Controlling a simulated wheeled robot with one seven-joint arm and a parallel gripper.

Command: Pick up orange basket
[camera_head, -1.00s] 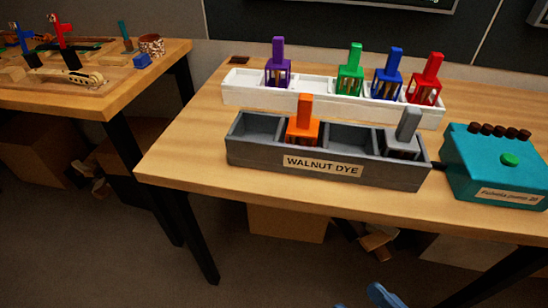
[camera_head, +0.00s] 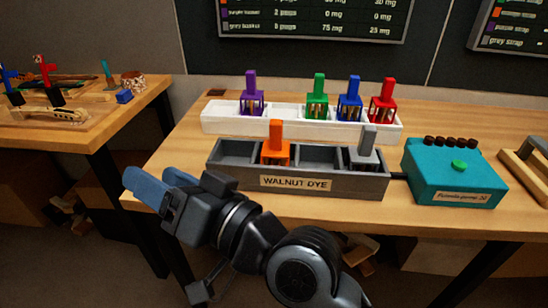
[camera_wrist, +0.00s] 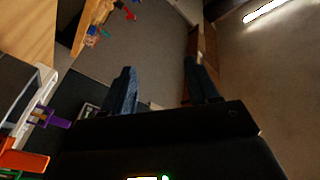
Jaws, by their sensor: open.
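The orange basket (camera_head: 275,152) has an upright orange handle and sits in the second compartment from the left of the grey tray (camera_head: 230,181) labelled "WALNUT DYE". Part of an orange basket also shows at the lower left edge of the wrist view (camera_wrist: 22,161). My gripper (camera_head: 142,186) is in front of and left of the grey tray, near the table's front edge, apart from the basket. In the wrist view its two blue fingers (camera_wrist: 162,88) stand wide apart with nothing between them.
A grey basket (camera_head: 365,151) stands in the grey tray's right compartment. Behind, a white tray (camera_head: 213,122) holds purple (camera_head: 251,96), green (camera_head: 317,98), blue (camera_head: 349,100) and red (camera_head: 383,102) baskets. A teal box (camera_head: 452,180) with a green button stands at right.

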